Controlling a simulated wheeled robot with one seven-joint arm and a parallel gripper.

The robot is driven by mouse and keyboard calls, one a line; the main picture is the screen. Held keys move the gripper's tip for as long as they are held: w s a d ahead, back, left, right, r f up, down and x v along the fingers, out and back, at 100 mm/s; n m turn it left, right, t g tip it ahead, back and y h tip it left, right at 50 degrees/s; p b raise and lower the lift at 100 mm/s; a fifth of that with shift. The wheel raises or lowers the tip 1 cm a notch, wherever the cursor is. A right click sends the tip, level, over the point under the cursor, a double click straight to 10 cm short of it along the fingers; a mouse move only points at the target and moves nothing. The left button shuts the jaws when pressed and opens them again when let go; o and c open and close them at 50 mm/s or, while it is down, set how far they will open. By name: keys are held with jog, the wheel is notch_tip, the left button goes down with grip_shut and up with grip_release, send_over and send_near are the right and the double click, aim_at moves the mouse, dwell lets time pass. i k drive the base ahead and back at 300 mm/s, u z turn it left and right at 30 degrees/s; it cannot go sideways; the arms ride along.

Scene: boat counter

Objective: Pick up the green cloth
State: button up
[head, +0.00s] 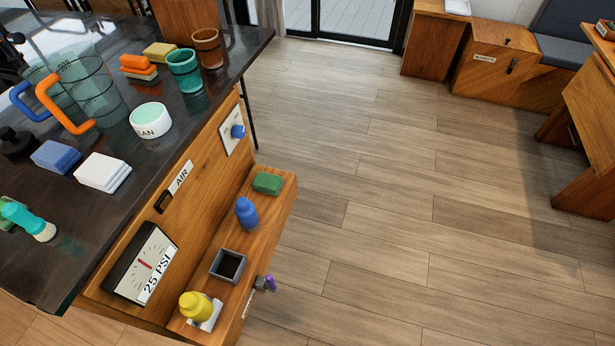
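A small green folded block (268,183), which looks like a folded cloth or a sponge, lies flat at the far end of the low wooden shelf (254,228) on the counter's right side. It is in plain view with nothing on it. Another green piece (5,226) shows at the left edge of the counter, partly hidden by a teal bottle or brush (28,220); I cannot tell what it is. My gripper is not in view.
A blue bottle (246,212), a grey open box (228,265) and a yellow bottle (195,305) share the shelf. Blue (56,156) and white (103,172) folded cloths, cups and a clear bucket (88,88) stand on the dark counter. The floor (400,200) to the right is clear.

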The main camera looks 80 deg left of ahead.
aim_at(267, 183)
jog(key=u, duration=0.05)
jog(key=i, duration=2.2)
jog(key=u, duration=4.8)
jog(key=i, duration=1)
jog(key=u, duration=0.05)
